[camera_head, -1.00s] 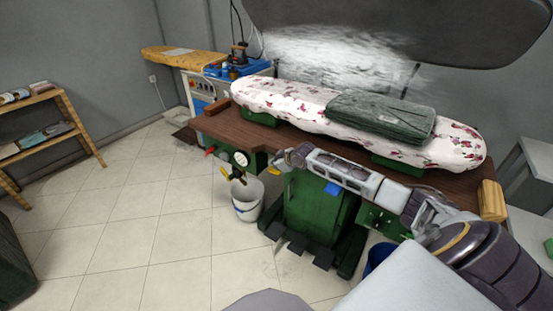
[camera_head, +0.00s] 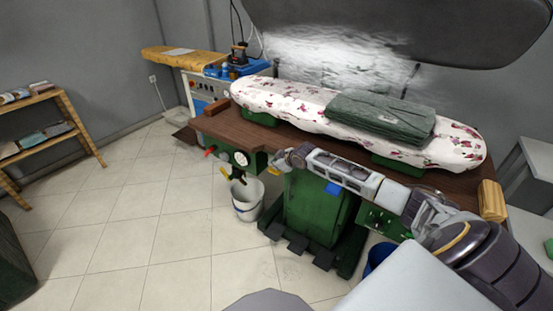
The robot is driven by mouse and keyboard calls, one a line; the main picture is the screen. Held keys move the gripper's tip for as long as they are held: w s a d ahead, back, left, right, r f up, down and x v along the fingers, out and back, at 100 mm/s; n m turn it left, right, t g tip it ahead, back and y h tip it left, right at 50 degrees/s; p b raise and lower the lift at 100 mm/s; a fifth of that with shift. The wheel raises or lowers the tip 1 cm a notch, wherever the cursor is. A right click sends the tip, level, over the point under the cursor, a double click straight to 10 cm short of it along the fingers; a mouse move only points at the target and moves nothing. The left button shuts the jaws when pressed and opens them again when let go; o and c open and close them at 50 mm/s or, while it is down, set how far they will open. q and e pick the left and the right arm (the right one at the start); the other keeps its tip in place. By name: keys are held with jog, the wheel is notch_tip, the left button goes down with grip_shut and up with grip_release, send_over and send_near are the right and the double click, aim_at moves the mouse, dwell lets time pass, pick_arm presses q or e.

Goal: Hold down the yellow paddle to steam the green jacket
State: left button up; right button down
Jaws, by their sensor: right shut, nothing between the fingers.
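The green jacket (camera_head: 380,116) lies folded on the floral-padded pressing board (camera_head: 275,98). My right arm reaches in from the right along the table's front edge. My left gripper is out of view.
The press's dark upper head (camera_head: 400,28) is raised over the board, with a bright white patch beneath it. A white bucket (camera_head: 247,203) stands on the floor below the gauge. A shelf (camera_head: 62,107) stands at the left. The tiled floor between is clear.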

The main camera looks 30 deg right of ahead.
jog(key=shift+f, duration=0.1)
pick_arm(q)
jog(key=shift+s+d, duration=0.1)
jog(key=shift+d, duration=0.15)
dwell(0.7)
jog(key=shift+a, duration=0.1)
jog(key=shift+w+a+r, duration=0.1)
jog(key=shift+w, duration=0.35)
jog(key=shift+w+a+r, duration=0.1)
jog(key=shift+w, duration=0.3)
